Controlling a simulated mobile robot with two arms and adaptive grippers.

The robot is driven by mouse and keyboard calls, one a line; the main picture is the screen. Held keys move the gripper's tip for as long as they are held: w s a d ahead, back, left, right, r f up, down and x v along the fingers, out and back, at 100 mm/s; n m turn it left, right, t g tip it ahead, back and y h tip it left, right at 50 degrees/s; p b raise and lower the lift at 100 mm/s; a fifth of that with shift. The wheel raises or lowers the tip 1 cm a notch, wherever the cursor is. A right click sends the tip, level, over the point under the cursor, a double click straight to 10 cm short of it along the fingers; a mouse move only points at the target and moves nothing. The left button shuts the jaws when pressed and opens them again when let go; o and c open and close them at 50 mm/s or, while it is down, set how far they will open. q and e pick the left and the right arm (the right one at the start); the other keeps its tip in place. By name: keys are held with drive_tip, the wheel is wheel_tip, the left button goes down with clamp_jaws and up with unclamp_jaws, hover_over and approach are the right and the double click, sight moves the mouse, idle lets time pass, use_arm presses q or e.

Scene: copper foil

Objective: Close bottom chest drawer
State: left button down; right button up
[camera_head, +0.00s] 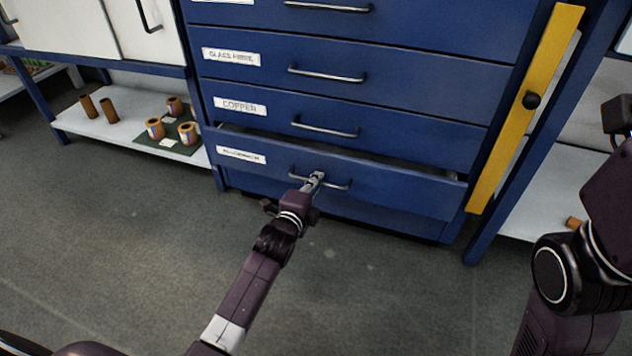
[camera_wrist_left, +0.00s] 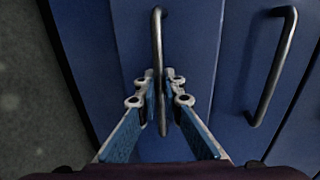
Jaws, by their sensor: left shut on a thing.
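The blue chest (camera_head: 350,101) fills the centre of the head view. Its bottom drawer (camera_head: 405,193) stands a little way out, with a dark gap along its top edge. My left gripper (camera_head: 314,180) is at the drawer's metal bar handle (camera_head: 336,187). In the left wrist view the left gripper's fingers (camera_wrist_left: 161,95) are on either side of the handle (camera_wrist_left: 157,45), shut on it. My right arm shows at the right edge of the head view, but its fingertips are out of frame.
A yellow upright bar (camera_head: 520,115) with a black knob is at the chest's right. At left, a low white shelf (camera_head: 85,125) holds several copper-coloured rolls. Another handle (camera_wrist_left: 272,65) lies right of the held one in the wrist view. The grey floor (camera_head: 150,220) in front is clear.

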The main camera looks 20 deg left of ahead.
use_arm(q)
drive_tip(key=x, duration=0.4)
drive_tip(key=shift+w+r, duration=0.1)
drive_tip(key=shift+r, duration=0.3)
drive_tip(key=shift+a+r, duration=0.1)
drive_tip(key=c, duration=2.3)
unclamp_jaws()
drive_tip(key=shift+w, duration=0.1)
drive_tip(key=shift+c, duration=0.2)
